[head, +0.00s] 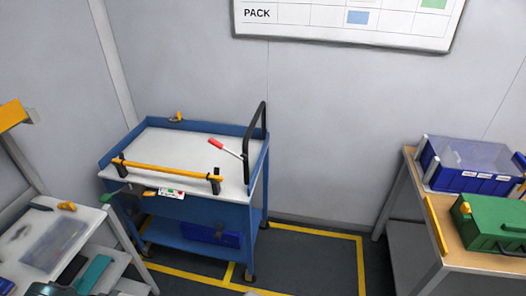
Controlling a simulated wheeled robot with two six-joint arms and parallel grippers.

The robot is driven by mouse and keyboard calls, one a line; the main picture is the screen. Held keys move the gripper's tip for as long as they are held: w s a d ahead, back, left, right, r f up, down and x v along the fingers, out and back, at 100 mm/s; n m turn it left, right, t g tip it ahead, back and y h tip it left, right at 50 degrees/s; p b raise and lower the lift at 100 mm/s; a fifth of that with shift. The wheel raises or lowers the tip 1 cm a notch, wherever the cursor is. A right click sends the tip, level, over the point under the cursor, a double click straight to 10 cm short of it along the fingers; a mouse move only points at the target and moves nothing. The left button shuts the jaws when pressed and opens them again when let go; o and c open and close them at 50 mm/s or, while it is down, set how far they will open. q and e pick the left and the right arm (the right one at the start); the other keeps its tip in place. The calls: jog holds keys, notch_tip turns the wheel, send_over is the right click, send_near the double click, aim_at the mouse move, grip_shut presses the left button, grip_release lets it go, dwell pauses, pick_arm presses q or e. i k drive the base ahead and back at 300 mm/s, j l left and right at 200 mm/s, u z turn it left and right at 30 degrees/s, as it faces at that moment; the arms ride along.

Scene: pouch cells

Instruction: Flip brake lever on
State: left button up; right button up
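A blue cart (200,213) with a pale top stands against the back wall. A lever with a red grip (216,143) and a thin pale rod slants up and left from the cart's right side, beside the black push handle (262,125). A second lever with a green grip (113,194) sticks out left at the cart's front edge, next to a small white plate with red and green marks (170,193). I cannot tell for sure which one is the brake lever. Neither of my grippers shows in the head view.
A yellow bar (165,169) crosses the cart top. A bench (470,259) with a blue bin (470,165) and green case (492,222) stands at right. A shelf unit (50,203) stands at left, close to the cart. Yellow-lined floor (310,262) right of the cart is clear.

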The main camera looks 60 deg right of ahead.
aim_at(243, 157)
jog(key=z, duration=1.9)
